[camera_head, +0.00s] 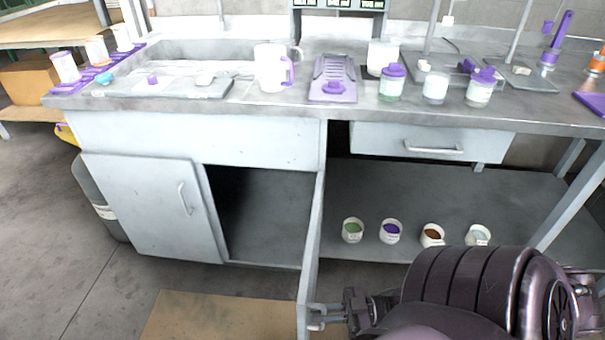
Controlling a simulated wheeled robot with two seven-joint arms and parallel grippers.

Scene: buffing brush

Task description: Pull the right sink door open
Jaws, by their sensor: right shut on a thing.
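The right sink door (312,245) stands swung out from the sink cabinet (200,139) and shows nearly edge-on, with the dark inside of the cabinet (265,205) open to view on its left. Its handle (316,322) is near the bottom edge of the picture. My right gripper (332,316) is at the outer end of this door, shut on the handle. The purple-black arm hides part of the floor. The left sink door (150,208) covers the left part of the cabinet, with its own handle (185,198). My left gripper is out of view.
The metal counter (230,105) holds a white jug (270,68), a purple-topped scale (333,79) and several lidded jars. Several small tubs stand on the lower shelf (370,190) right of the door. A brown mat (215,315) lies on the floor.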

